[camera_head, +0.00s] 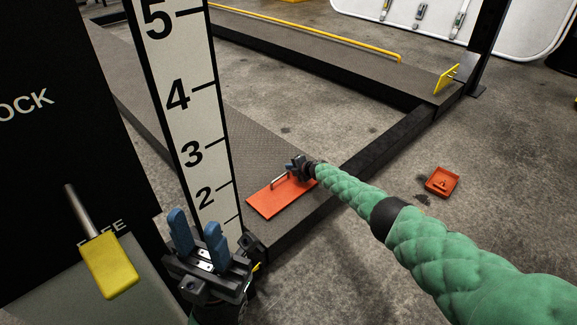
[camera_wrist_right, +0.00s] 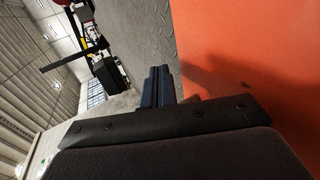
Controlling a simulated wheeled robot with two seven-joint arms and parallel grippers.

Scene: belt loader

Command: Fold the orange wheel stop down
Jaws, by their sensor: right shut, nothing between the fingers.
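The orange wheel stop (camera_head: 281,197) is a flat plate lying down on the near end of the dark textured runway, with a small metal handle on top. It also fills the right side of the right wrist view (camera_wrist_right: 250,50). My right gripper (camera_head: 296,165) is shut and empty at the plate's far right edge; whether it touches the plate I cannot tell. In the right wrist view its fingers (camera_wrist_right: 160,87) are together over the textured deck beside the orange surface. My left gripper (camera_head: 208,240) is open and empty, in front of the numbered scale, away from the plate.
A dark column with a numbered scale (camera_head: 180,100) stands left, beside a panel with a yellow-handled lever (camera_head: 110,265). A second runway (camera_head: 330,55) carries an upright yellow plate (camera_head: 446,78). An orange block (camera_head: 442,181) lies on the open concrete floor at right.

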